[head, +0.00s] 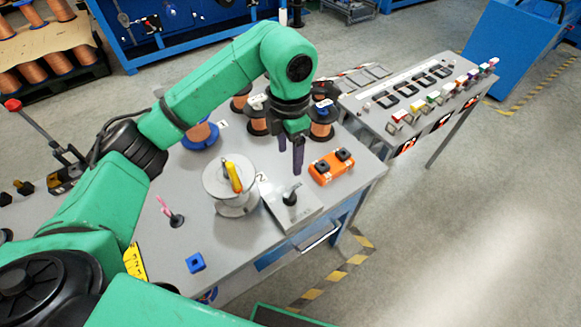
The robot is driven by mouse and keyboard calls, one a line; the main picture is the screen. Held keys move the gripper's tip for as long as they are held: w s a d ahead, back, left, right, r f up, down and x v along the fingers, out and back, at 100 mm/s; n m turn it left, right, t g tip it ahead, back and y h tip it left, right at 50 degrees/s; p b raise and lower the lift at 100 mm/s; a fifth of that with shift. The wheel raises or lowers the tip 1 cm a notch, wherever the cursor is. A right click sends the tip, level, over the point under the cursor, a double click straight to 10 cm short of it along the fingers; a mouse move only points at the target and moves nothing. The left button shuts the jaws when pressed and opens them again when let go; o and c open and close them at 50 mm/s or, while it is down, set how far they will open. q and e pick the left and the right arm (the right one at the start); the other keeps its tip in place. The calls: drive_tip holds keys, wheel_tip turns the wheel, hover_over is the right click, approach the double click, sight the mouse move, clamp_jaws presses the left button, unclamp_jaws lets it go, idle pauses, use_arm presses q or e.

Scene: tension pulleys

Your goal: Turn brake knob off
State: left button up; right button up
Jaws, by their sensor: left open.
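A black knob (291,197) with an upright lever stands on a grey plate (302,214) near the front right of the table; it looks like the brake knob, but no label on it is readable. My left gripper (291,155) points down above and behind this knob. Its two dark fingers are apart with nothing between them, and they do not appear to touch the knob. An orange block (331,169) with two black knobs on top lies just right of the fingers. My right gripper is out of view.
A pale spool (231,195) with a yellow-handled tool (233,177) stands left of the plate. Copper spools (321,124) stand behind the gripper. A button console (408,98) stands at the right.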

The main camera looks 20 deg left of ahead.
use_arm(q)
wheel_tip(320, 180, down, 2)
drive_tip(key=s, duration=0.2)
drive_tip(key=p, duration=0.2)
hover_over(290, 193)
drive_tip(key=f, duration=0.4)
drive_tip(key=shift+s+f, duration=0.2)
drive_tip(key=shift+s, duration=0.2)
drive_tip(key=f, duration=0.4)
drive_tip(key=w+f, duration=0.1)
drive_tip(key=f, duration=0.1)
drive_tip(key=shift+s+f, duration=0.1)
drive_tip(key=shift+f, duration=0.5)
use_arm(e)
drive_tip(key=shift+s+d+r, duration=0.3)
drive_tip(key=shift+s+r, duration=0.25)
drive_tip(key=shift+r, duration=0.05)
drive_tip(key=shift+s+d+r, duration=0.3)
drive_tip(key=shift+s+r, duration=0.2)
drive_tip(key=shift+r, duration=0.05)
use_arm(q)
clamp_jaws()
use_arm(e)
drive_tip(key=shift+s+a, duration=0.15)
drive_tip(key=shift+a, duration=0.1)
